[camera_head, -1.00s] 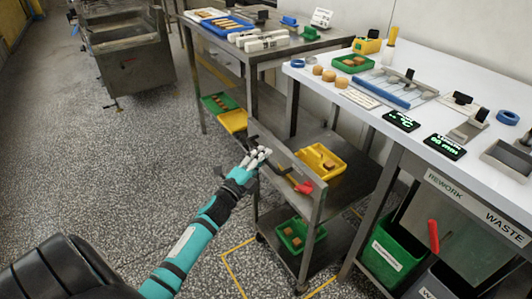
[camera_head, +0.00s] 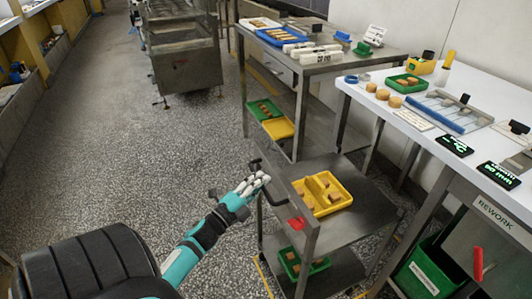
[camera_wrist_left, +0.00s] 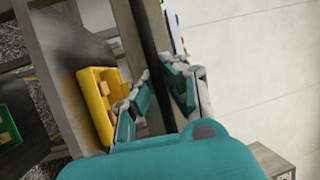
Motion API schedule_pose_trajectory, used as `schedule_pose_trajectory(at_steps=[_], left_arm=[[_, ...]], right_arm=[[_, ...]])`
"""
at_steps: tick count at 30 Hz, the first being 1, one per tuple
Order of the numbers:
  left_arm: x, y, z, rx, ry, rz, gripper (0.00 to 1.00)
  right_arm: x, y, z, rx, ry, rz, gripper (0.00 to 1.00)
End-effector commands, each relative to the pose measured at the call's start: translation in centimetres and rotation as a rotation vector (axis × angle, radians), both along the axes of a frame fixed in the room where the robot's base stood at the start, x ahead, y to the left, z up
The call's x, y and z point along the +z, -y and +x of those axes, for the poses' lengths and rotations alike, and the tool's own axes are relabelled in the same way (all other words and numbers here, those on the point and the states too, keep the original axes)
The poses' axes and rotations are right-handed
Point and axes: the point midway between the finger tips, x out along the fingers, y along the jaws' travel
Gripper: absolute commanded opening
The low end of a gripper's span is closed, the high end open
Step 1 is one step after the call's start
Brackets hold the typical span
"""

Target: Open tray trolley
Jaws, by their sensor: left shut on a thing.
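The steel tray trolley (camera_head: 352,222) stands in front of me at the lower middle of the head view. A yellow tray (camera_head: 345,204) with brown pieces is on its upper shelf, and a green tray (camera_head: 321,267) is on its lower shelf. A dark handle (camera_head: 273,199) is at its near left side, with a red part (camera_head: 297,223) close by. My left gripper (camera_head: 259,181) is shut on the dark handle. In the left wrist view its fingers (camera_wrist_left: 158,92) are around a dark upright bar (camera_wrist_left: 147,40). My right gripper is not in view.
A white workbench (camera_head: 400,112) with tools and pieces stands at the right, with a green bin (camera_head: 425,270) beneath. A steel table (camera_head: 325,66) with trays stands behind the trolley. A steel machine (camera_head: 185,60) is at the back. The speckled floor at left is clear.

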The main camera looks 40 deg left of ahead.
Motion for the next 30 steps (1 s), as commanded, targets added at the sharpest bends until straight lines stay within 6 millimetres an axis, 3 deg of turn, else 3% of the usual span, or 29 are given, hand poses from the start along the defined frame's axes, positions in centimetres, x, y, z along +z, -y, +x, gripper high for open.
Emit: schedule_pose_trajectory(at_steps=[9, 10, 16, 25, 30], left_arm=[[-0.5, 0.1, -0.1, -0.002, -0.008, -0.006, 0.0], [-0.5, 0.1, -0.1, -0.002, -0.008, -0.006, 0.09], [-0.3, 0.1, -0.1, -0.001, -0.006, -0.004, 0.35], [-0.2, 0.0, -0.3, 0.0, -0.003, -0.001, 0.35], [-0.7, 0.0, -2.4, 0.001, -0.006, -0.001, 0.35]], right_arm=[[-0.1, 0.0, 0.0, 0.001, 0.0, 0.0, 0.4], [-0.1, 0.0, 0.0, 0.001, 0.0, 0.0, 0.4], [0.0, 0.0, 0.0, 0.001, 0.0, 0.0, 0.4], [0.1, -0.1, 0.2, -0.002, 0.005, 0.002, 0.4], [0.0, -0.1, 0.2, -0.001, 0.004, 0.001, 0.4]])
